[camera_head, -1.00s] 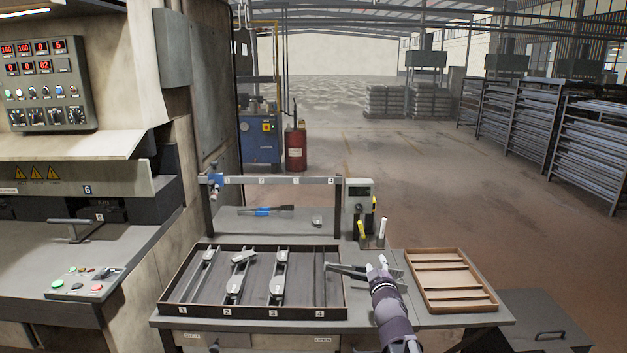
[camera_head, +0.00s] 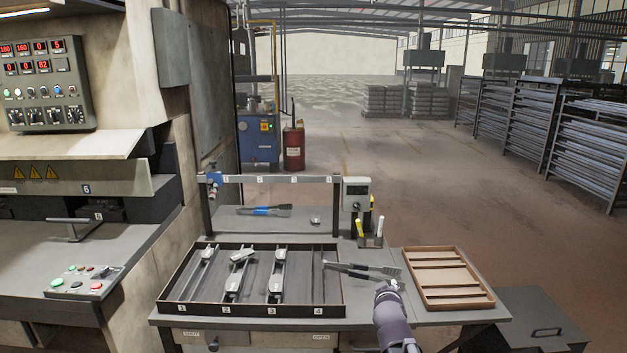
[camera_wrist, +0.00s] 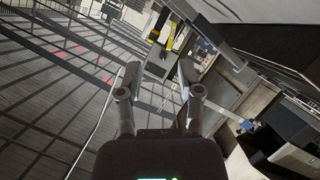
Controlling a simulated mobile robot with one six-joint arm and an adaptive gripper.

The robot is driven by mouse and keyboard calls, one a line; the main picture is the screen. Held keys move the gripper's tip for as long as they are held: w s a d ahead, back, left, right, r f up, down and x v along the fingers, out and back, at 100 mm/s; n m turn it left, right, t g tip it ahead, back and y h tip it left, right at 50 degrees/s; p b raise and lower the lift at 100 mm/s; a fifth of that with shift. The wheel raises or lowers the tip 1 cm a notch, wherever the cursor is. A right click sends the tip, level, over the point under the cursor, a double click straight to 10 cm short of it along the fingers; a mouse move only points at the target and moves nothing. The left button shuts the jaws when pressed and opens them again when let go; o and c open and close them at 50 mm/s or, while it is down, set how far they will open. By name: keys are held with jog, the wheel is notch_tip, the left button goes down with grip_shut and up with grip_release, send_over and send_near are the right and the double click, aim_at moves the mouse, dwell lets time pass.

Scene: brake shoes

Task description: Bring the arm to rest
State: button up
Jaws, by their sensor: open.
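My arm comes in from the lower right of the head view. My gripper (camera_head: 386,286) is at the table's front, just right of the numbered tray. Its fingers are small and hard to make out there. In the wrist view my gripper (camera_wrist: 158,74) shows two fingers spread apart with nothing between them. A pair of dark-handled tongs (camera_head: 380,271) lies on the table just beyond my gripper, apart from it as far as I can see. The wrist view is steeply tilted.
The tray (camera_head: 163,303) holds several metal parts in numbered lanes. A wooden tray (camera_head: 487,303) sits to the right. A second blue-handled tool (camera_head: 265,211) lies behind. A meter (camera_head: 356,193) stands at the back. The press (camera_head: 75,250) is at left.

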jog(key=s+a+f+m+g+y, duration=0.2)
jog(key=s+f+g, duration=0.45)
jog(key=s, duration=0.35)
jog(key=s+a+f+m+g+y, duration=0.1)
jog(key=s+f+m+g, duration=0.1)
jog(key=s+f+g, duration=0.6)
notch_tip(320, 180, up, 15)
jog(key=s+p, duration=0.1)
jog(key=p, duration=1.1)
jog(key=shift+s+a+f+t+p, duration=0.15)
jog(key=shift+s+f+t+p, duration=0.05)
jog(key=shift+s+t+p, duration=0.15)
